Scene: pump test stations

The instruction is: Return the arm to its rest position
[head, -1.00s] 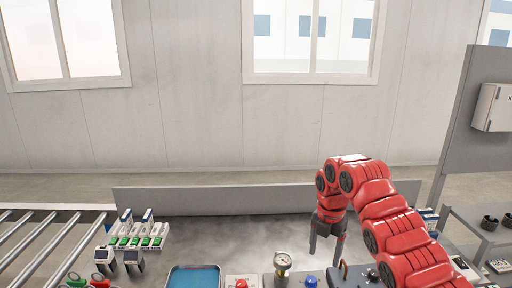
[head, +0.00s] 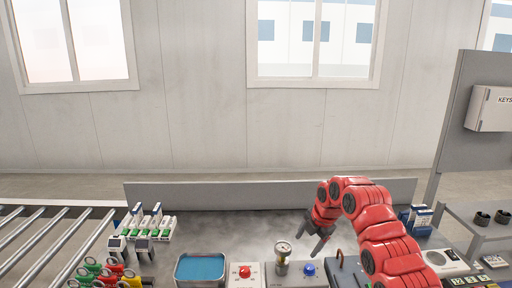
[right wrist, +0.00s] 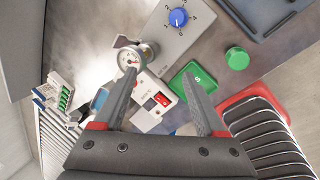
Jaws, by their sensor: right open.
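My right arm (head: 378,225), red and jointed, comes in from the lower right in the head view and bends over the bench. Its gripper (head: 308,246) points down and to the left, above the bench and near the gauge. In the right wrist view the two grey fingers (right wrist: 160,74) stand wide apart, with nothing held between them. Beyond them show the round gauge (right wrist: 130,60), a panel with a red switch (right wrist: 161,100) and a green plate (right wrist: 188,84). My left gripper is not in view.
A blue-lined tray (head: 202,268), a red button (head: 245,271) and a blue knob (head: 310,269) line the bench front. A low grey back panel (head: 250,194) bounds the bench. A roller conveyor (head: 50,240) lies left. The bench behind the gauge is clear.

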